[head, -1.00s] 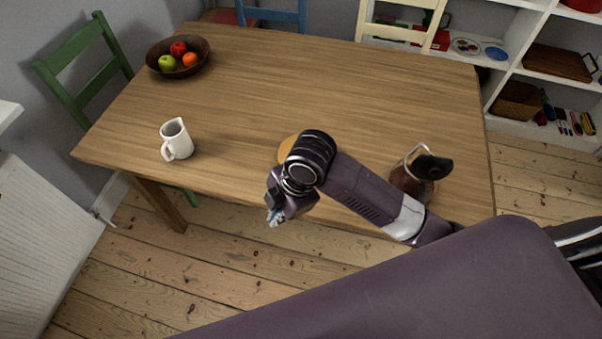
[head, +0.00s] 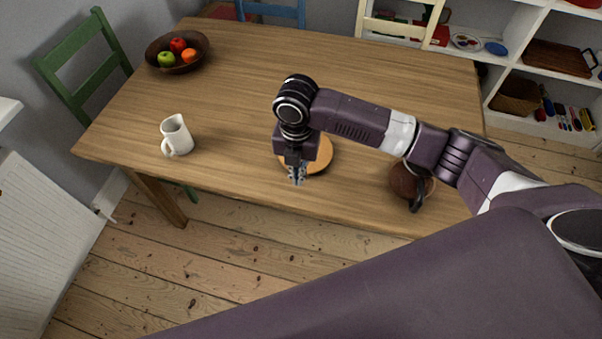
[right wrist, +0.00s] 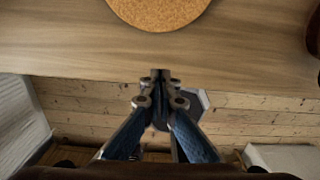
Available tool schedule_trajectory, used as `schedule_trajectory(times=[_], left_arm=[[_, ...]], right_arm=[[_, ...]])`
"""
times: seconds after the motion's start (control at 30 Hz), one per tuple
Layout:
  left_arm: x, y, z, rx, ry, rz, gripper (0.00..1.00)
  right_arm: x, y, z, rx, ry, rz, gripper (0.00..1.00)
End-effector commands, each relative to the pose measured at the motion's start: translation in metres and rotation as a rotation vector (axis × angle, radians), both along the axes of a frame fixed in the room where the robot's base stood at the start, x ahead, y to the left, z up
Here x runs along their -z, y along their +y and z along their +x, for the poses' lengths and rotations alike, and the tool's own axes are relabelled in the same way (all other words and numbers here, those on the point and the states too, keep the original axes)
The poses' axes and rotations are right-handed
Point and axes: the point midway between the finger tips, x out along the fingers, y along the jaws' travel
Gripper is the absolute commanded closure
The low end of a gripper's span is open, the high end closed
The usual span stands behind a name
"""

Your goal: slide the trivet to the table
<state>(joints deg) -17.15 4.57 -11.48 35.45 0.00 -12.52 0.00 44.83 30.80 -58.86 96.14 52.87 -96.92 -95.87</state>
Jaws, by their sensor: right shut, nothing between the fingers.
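The trivet is a round cork disc (head: 322,157) lying on the wooden table (head: 240,90) near its front edge. My right arm partly hides it in the head view. In the right wrist view the trivet (right wrist: 160,8) shows at the top, cut off by the picture's edge. My right gripper (head: 298,180) points down, shut and empty, in front of the trivet and near the table's front edge. In the right wrist view its fingertips (right wrist: 160,76) are together, apart from the trivet. My left gripper is not in view.
A white jug (head: 177,136) stands left on the table. A fruit bowl (head: 178,53) is at the back left. Chairs and a shelf stand around. The table's middle is clear.

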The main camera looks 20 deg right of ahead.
Motion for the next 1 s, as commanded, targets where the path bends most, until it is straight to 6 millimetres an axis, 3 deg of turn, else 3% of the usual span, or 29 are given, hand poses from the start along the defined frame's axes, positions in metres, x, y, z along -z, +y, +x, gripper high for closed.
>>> schedule_trajectory(times=[0.27, 0.53, 1.0], left_arm=[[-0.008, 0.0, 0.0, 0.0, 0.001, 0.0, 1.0], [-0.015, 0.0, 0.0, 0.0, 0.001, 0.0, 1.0], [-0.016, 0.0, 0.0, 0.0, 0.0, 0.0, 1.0]], right_arm=[[0.061, 0.0, -0.002, 0.002, 0.003, -0.001, 1.0], [0.057, -0.017, 0.028, 0.002, -0.001, 0.0, 1.0], [0.058, -0.021, 0.034, 0.001, -0.003, 0.001, 1.0]])
